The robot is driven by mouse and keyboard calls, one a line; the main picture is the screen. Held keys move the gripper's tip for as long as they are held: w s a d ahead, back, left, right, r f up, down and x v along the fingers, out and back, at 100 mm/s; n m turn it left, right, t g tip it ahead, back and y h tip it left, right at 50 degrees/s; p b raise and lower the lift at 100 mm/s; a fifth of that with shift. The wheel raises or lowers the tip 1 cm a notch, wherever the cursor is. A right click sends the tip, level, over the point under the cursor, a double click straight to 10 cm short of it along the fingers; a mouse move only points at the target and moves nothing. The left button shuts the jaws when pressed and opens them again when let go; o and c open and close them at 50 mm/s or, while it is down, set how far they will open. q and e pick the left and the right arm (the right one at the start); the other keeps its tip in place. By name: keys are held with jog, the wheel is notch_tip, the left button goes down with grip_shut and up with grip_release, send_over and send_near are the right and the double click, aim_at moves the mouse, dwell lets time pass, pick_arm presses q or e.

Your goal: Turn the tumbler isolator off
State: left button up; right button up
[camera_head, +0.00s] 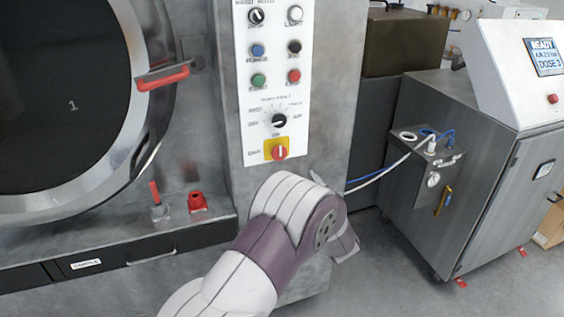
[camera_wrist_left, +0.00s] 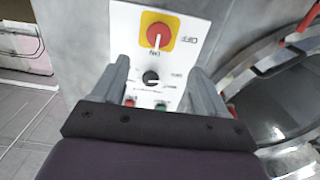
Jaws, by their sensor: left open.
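The tumbler isolator is a red rotary knob on a yellow square plate (camera_head: 280,149), at the bottom of the white control panel (camera_head: 250,80). Its white mark points straight up at the label above it; another label sits to its left. The left wrist view shows it upside down, the red knob (camera_wrist_left: 157,35) with its mark towards the "ON" label. My left gripper (camera_wrist_left: 160,65) is open and empty, its two grey fingers apart in front of the panel, with the black selector between them. In the head view my left wrist hides most of the gripper. My right gripper is not in view.
Above the isolator are a black selector (camera_head: 279,121) and several coloured buttons. A round machine door (camera_head: 150,100) with a red handle (camera_head: 163,78) stands to the left. A grey cabinet (camera_head: 470,170) with hoses stands to the right. Floor shows between machine and cabinet.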

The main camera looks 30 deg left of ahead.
aim_at(280, 153)
pick_arm(q)
jog(key=p+x, duration=0.2)
jog(key=x, duration=1)
jog(key=shift+w+a+r, duration=0.1)
jog(key=shift+w+r, duration=0.05)
jog(key=shift+w, duration=0.15)
jog(key=c, duration=1)
